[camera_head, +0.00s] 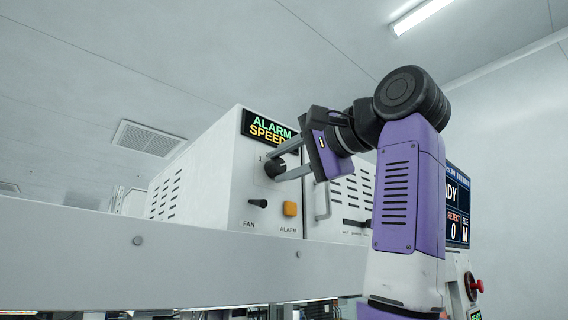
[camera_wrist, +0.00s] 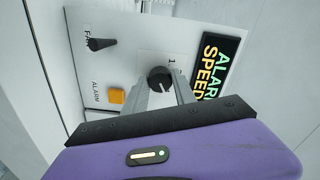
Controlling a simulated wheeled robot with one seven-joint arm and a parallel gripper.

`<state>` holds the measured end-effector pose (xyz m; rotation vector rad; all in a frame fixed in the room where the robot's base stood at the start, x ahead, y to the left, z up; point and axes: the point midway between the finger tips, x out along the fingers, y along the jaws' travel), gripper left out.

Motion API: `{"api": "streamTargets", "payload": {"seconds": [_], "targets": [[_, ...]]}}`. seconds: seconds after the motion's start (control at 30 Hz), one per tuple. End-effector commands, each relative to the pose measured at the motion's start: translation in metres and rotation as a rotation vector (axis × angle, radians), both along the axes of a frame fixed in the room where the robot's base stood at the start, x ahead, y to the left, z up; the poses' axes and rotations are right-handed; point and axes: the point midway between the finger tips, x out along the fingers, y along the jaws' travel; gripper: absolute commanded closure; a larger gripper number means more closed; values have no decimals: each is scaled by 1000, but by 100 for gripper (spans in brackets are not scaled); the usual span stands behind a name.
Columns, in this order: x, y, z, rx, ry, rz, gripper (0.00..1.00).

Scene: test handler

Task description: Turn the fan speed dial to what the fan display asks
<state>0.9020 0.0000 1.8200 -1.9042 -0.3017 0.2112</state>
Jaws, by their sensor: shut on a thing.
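The fan speed dial (camera_head: 274,168) is a round black knob on the front of the white cabinet. My gripper (camera_head: 282,172) is shut on it, with a finger on either side. In the wrist view the dial (camera_wrist: 159,79) shows between the two grey fingers, with a white pointer line and a "1" above it; other scale marks are hidden. The fan display (camera_head: 268,130) above the dial reads "ALARM" in green and "SPEED" in yellow.
Below the dial are a black lever switch labelled FAN (camera_head: 258,203) and an orange ALARM button (camera_head: 290,209). A grey rail (camera_head: 150,250) runs across the front. A vertical handle (camera_head: 322,200) stands right of the panel. A screen (camera_head: 457,205) and a red knob (camera_head: 476,286) are farther right.

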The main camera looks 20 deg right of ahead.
Motion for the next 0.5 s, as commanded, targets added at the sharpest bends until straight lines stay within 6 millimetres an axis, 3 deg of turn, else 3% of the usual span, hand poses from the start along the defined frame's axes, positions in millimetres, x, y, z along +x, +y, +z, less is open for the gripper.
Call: {"api": "streamTargets", "payload": {"seconds": [0.03,0.13,0.5], "targets": [[0,-2,-1,2,2,-3,64],[0,-1,-1,2,2,-3,46],[-4,-2,-1,0,0,-1,46]]}}
